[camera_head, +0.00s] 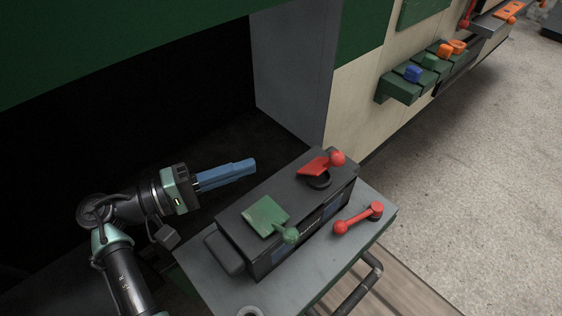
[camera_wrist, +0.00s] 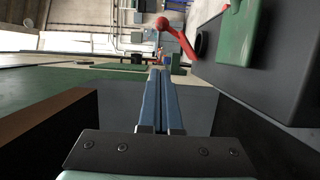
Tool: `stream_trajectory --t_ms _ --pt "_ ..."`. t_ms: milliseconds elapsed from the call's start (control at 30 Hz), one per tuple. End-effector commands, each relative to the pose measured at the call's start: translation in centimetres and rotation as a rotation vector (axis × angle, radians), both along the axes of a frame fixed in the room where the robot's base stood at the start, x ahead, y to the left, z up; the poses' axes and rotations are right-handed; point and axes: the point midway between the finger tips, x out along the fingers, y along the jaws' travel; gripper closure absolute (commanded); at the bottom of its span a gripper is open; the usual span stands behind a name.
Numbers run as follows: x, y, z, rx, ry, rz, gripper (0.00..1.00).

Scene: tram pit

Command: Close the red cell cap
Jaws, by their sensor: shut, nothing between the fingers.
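The red cell cap (camera_head: 313,166) is a red flap with a red ball knob (camera_head: 336,158), at the far end of a dark box-shaped battery (camera_head: 290,237). The flap stands tilted up, and a dark round opening (camera_head: 318,182) shows under its near edge. The red cap also shows in the wrist view (camera_wrist: 180,38), beside a black round part (camera_wrist: 201,43). My gripper (camera_head: 254,165) is shut and empty, its blue fingers left of the battery and apart from the cap. In the wrist view its fingers (camera_wrist: 160,73) lie together.
A green cap (camera_head: 265,214) with a green knob sits on the battery's near end. A loose red lever (camera_head: 358,219) lies on the grey cart top (camera_head: 290,293) right of the battery. Green blocks (camera_head: 400,88) with coloured parts line the wall behind. Open floor lies right.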

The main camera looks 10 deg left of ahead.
Motion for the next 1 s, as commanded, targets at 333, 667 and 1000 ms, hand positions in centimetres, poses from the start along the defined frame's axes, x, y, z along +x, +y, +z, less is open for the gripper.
stream_trajectory --t_ms 333,667,1000 --pt "4.1 -5.8 -0.1 0.001 -0.002 -0.005 1.00" --pt "5.0 -10.5 -0.1 0.001 -0.002 -0.001 1.00" --pt "4.9 -11.4 0.0 0.001 -0.002 0.000 1.00"
